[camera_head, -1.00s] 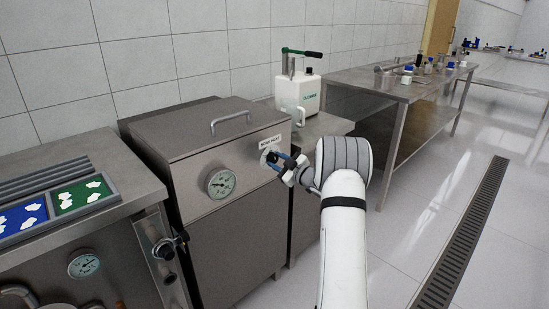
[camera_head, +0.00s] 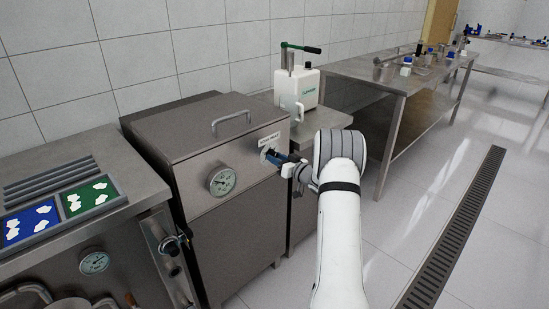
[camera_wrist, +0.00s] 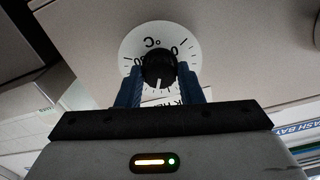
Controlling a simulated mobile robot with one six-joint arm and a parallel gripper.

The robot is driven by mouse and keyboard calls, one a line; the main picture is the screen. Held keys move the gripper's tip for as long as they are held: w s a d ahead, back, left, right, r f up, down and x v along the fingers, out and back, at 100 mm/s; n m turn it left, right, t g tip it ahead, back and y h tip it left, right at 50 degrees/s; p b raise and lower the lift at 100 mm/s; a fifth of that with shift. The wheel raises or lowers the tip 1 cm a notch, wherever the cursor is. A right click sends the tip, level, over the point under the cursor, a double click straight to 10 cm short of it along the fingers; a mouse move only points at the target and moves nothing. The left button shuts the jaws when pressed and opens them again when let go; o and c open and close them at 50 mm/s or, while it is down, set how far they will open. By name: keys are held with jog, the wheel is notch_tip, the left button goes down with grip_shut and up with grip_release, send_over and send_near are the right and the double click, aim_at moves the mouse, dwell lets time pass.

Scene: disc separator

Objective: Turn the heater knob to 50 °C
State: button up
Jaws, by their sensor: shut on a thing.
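The heater knob (camera_wrist: 158,70) is black and round with a white pointer line. It sits on a white dial (camera_wrist: 133,45) marked °C with numbers, partly hidden by the knob and my fingers. My gripper (camera_wrist: 160,88) has its blue fingers on both sides of the knob, shut on it. In the head view my gripper (camera_head: 274,158) reaches the front of the steel heater box (camera_head: 235,235) at its upper right, below a white label (camera_head: 270,139). The exact pointer reading cannot be told.
A round gauge (camera_head: 222,182) is on the same box front, left of my gripper. A lid handle (camera_head: 231,121) stands on top. A white canister (camera_head: 297,88) with a green lever stands behind. A steel table (camera_head: 400,75) is at right. The floor at right is clear apart from a drain (camera_head: 455,225).

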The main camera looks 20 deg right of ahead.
jog(key=shift+s+a+f, duration=0.1)
jog(key=shift+a+f, duration=0.05)
jog(key=shift+f, duration=0.3)
jog(key=o, duration=1)
jog(key=shift+r, duration=0.2)
jog(key=shift+c, duration=0.2)
jog(key=shift+r, duration=0.1)
jog(key=v, duration=0.7)
jog(key=shift+s+d, duration=0.2)
jog(key=shift+s, duration=0.15)
